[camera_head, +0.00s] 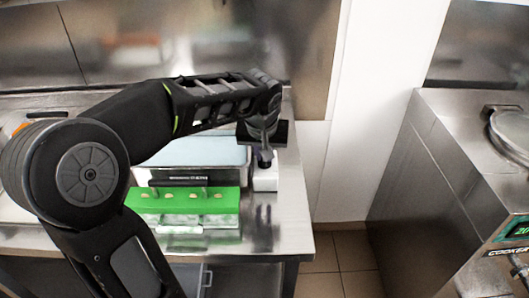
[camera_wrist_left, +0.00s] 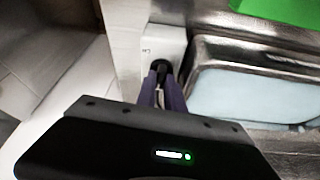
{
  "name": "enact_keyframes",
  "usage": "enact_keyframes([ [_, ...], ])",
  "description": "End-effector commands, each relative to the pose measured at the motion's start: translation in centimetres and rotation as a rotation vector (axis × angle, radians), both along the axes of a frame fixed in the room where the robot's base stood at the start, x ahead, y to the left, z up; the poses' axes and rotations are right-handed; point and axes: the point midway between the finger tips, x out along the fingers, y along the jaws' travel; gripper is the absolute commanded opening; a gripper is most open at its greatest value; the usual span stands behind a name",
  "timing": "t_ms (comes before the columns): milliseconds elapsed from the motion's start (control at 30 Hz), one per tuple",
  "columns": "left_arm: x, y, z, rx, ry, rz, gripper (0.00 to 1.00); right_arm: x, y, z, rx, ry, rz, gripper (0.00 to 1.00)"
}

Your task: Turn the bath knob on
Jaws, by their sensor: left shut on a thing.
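A small white control box (camera_head: 265,181) stands on the steel counter at the right side of the bath (camera_head: 200,152), which holds pale blue liquid. My left gripper (camera_head: 265,154) reaches down over this box. In the left wrist view the black knob (camera_wrist_left: 161,66) sits on the white box (camera_wrist_left: 161,44). The purple fingers of my left gripper (camera_wrist_left: 160,78) are shut on the knob, one on each side. In the head view the knob is mostly hidden by the gripper. The bath (camera_wrist_left: 250,93) lies to the right of the fingers in the wrist view. My right gripper is not in view.
A green tray (camera_head: 185,201) with several small pale pieces lies in front of the bath. The steel counter (camera_head: 292,205) ends just right of the box. A cooker (camera_head: 440,190) stands farther right, across a tiled floor gap (camera_head: 335,262).

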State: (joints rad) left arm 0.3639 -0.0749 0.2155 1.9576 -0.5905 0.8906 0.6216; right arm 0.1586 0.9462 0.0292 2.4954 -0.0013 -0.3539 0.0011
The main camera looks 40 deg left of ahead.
Motion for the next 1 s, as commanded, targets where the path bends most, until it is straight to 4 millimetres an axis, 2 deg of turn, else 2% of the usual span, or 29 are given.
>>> enact_keyframes([
  [567,0.0,0.3,0.1,0.000,-0.005,-0.483,0.00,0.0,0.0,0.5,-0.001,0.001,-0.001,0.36],
  [1000,0.1,0.6,-0.1,0.000,-0.005,-0.900,0.00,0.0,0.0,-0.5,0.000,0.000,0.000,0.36],
])
